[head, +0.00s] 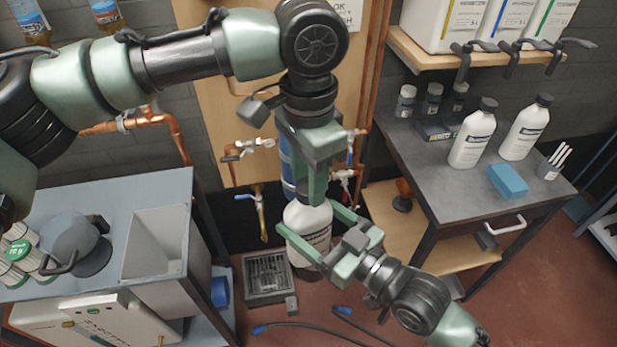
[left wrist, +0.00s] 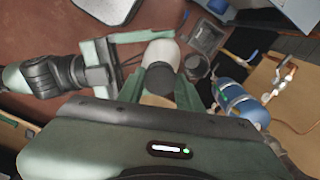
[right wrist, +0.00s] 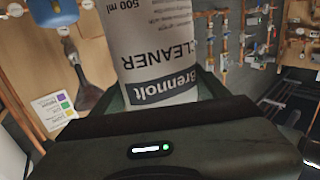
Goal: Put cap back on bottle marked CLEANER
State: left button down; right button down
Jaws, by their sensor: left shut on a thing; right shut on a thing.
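The white CLEANER bottle (head: 308,222) is held upright above the floor in the head view. Its label shows upside down in the right wrist view (right wrist: 160,50). My right gripper (head: 326,236) is shut around the bottle's body from the right. My left gripper (head: 312,190) points down over the bottle's top. In the left wrist view a dark cap (left wrist: 158,79) sits between the left fingers, lined up with the white bottle (left wrist: 161,52). In the head view the left fingers largely hide the cap and neck. I cannot tell whether the cap touches the neck.
A blue cylinder (left wrist: 235,100) and pipes with valves stand close behind the bottle. The right bench (head: 425,165) carries white bottles and a blue sponge (head: 508,181). A grey bin (head: 156,243) stands on the left table. A floor grate (head: 267,276) and hoses lie below.

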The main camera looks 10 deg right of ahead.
pick_arm(q)
jog(key=m, duration=0.3)
jog(key=c, duration=0.9)
grip_release()
jog(key=shift+o, duration=0.2)
jog(key=shift+r, duration=0.1)
notch_tip(320, 180, up, 12)
